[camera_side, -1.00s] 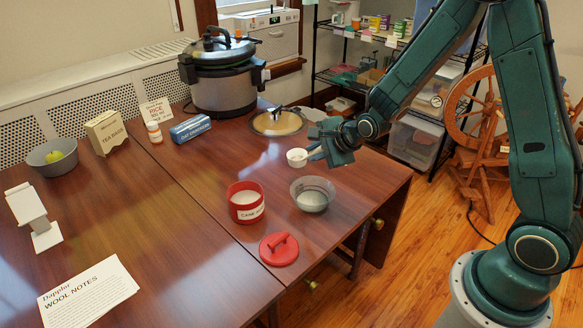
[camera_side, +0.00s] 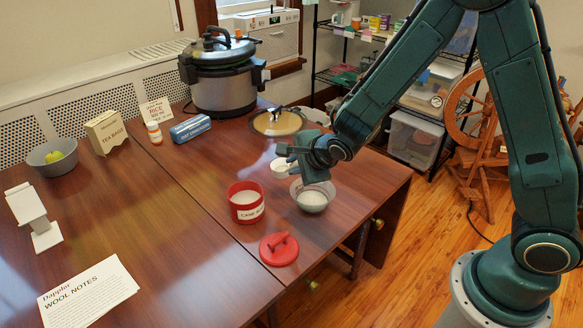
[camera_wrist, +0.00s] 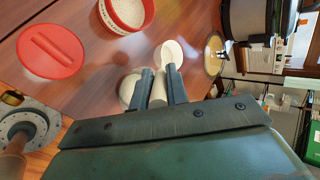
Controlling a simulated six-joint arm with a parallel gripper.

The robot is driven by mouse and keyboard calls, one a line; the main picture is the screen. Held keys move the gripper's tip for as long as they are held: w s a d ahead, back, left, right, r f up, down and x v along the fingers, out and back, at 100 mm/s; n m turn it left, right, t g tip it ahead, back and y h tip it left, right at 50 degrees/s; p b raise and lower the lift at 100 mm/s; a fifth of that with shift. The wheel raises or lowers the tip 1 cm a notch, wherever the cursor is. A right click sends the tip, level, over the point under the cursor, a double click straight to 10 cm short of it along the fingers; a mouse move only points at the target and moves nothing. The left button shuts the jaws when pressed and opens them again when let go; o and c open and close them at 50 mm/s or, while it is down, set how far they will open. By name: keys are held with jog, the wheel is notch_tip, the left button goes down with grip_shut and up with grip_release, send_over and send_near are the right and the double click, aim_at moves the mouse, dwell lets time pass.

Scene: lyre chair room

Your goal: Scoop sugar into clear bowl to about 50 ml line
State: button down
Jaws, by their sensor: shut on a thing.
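My gripper (camera_side: 292,156) is shut on the handle of a small white scoop (camera_side: 281,168). The scoop is held above the table, behind the gap between the canister and the bowl. In the wrist view the scoop's round cup (camera_wrist: 172,51) shows beyond the fingertips (camera_wrist: 160,74); whether it holds sugar I cannot tell. The clear bowl (camera_side: 313,201) stands on the table with white sugar low inside; its marks are too small to read. In the wrist view the bowl (camera_wrist: 127,89) is partly hidden by a finger. The red cane sugar canister (camera_side: 246,208) is open, with white sugar inside.
The red lid (camera_side: 279,249) lies in front of the canister. A glass pot lid (camera_side: 277,122) and a large cooker (camera_side: 222,85) stand behind. A blue box (camera_side: 190,128), tea bags box (camera_side: 107,133) and grey bowl (camera_side: 52,157) are farther left.

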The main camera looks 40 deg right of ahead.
jog(key=shift+f, duration=1.6)
jog(key=shift+a, duration=0.25)
jog(key=shift+w+a+r+n+g+h, duration=0.35)
jog(key=shift+w+a+r+n+h, duration=0.6)
jog(key=shift+a, duration=1.4)
jog(key=shift+w+a+r+n+g+h, duration=0.1)
jog(key=shift+w+a+n+g+h, duration=0.35)
jog(key=shift+a+h, duration=1.45)
jog(key=w+a+f+n+h, duration=0.1)
jog(key=a+f+n+h, duration=0.2)
jog(key=a+f+h, duration=0.1)
jog(key=shift+a+f+n, duration=0.15)
jog(key=shift+f+n, duration=0.15)
jog(key=shift+f, duration=0.4)
jog(key=shift+f+h, duration=0.1)
jog(key=shift+h, duration=0.35)
jog(key=shift+w+a+f+n, duration=0.1)
jog(key=shift+a+f+n, duration=0.05)
jog(key=shift+n, duration=0.15)
jog(key=shift+h, duration=0.3)
